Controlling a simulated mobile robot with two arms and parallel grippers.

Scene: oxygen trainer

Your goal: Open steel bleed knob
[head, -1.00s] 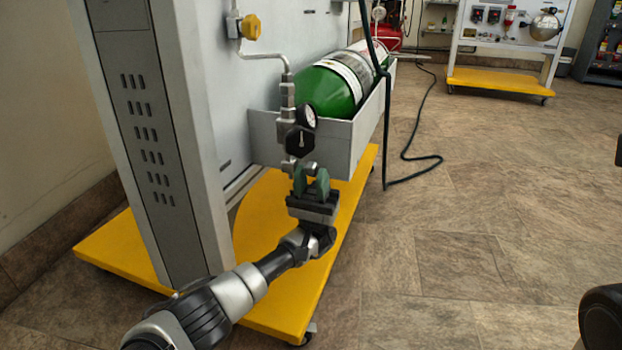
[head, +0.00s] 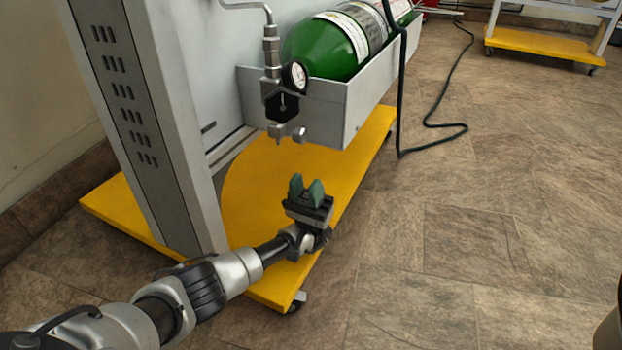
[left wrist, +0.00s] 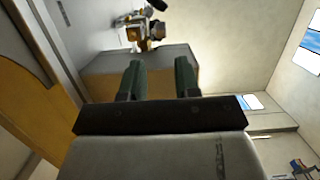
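The steel bleed knob (head: 299,134) is a small steel piece at the bottom of the gauge and valve assembly, beside a short steel stub (head: 276,131). Above it are a black valve block (head: 281,102) and a round white-faced gauge (head: 295,76). My left gripper (head: 307,183) is below the knob, apart from it, with its green fingers pointing up. The fingers are parted with nothing between them. In the left wrist view the gripper (left wrist: 159,80) also shows a gap, and the valve fittings (left wrist: 140,30) are beyond the fingertips. My right gripper is out of view.
A green cylinder (head: 326,48) lies in a grey tray (head: 345,112) just behind the valve. A grey cabinet post (head: 180,150) stands left. The yellow base (head: 250,175) lies below. A dark hose (head: 400,100) hangs at the right; open floor lies beyond.

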